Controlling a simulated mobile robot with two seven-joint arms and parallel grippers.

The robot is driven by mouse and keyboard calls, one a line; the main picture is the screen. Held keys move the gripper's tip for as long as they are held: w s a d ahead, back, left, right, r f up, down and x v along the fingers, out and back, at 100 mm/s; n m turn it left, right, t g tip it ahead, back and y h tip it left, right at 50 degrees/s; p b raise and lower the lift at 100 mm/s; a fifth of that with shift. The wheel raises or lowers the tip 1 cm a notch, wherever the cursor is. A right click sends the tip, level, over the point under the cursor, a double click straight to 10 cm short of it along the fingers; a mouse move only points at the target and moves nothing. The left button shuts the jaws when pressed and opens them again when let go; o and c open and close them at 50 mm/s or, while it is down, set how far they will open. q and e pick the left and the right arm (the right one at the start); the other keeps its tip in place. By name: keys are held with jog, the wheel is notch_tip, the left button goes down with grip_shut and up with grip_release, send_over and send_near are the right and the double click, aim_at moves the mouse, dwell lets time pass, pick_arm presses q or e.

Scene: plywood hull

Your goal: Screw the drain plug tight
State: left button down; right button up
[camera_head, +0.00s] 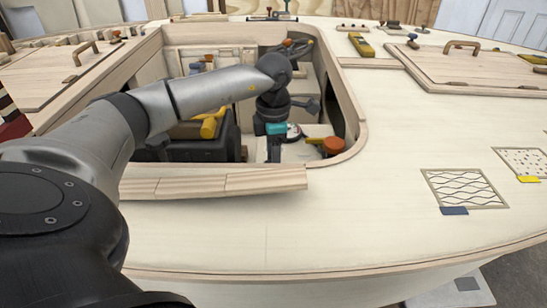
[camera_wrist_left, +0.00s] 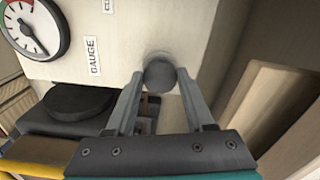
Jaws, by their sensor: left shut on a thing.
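In the left wrist view, a dark grey round plug (camera_wrist_left: 160,71), which I take for the drain plug, sits against a pale panel (camera_wrist_left: 125,45). My left gripper (camera_wrist_left: 160,82) has one finger on each side of it and is shut on it. In the head view, my left arm reaches down into the hull opening, and my left gripper (camera_head: 274,150) is low inside it. The plug cannot be made out there. Whether it is fully seated cannot be told. My right gripper is not in view.
A round gauge (camera_wrist_left: 35,27) and a "GAUGE" label (camera_wrist_left: 94,56) are beside the plug. A black box (camera_head: 208,148) stands left of my gripper, and an orange-red knob (camera_head: 333,145) right of it.

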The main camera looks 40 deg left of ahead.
pick_arm(q)
jog(key=shift+r+m+p, duration=0.1)
jog(key=shift+m+p, duration=0.45)
jog(key=shift+m, duration=0.15)
jog(key=m+p, duration=0.1)
jog(key=m, duration=0.1)
jog(key=shift+m+p, duration=0.35)
jog(key=shift+m, duration=0.05)
jog(key=shift+d+m+p, duration=0.1)
jog(key=shift+m+p, duration=0.6)
jog(key=shift+m, duration=1.1)
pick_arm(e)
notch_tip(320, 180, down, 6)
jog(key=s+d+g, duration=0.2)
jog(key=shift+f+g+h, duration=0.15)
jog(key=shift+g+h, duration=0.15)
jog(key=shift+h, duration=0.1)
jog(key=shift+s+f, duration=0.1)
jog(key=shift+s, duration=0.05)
pick_arm(q)
jog(key=shift+c, duration=1.3)
grip_release()
